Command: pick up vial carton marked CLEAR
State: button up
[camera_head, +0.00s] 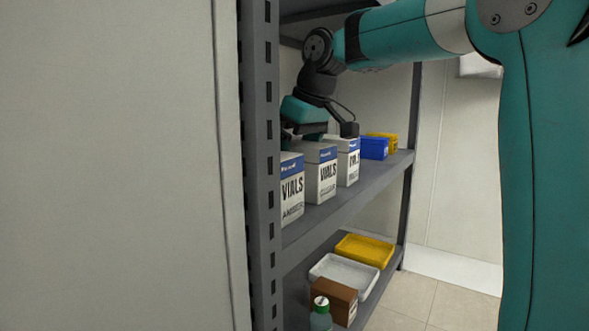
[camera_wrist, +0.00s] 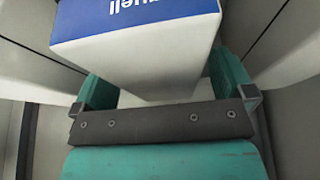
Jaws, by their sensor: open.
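Three white vial cartons with blue bands stand in a row on the upper shelf. The left carton (camera_head: 291,188) and the middle carton (camera_head: 320,173) read VIALS; the small line under it looks like AMBER on the left one and is too small to read on the middle one. The third carton (camera_head: 348,163) is partly legible. I cannot tell which carton this is.
A blue bin (camera_head: 374,148) and a yellow bin (camera_head: 389,136) stand farther along the shelf (camera_head: 345,202). The shelf post (camera_head: 262,120) is close on the left.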

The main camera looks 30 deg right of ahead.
jog(key=shift+f, duration=0.1)
jog(key=shift+c, duration=0.2)
jog(key=c, duration=1.1)
jog(key=shift+c, duration=0.9)
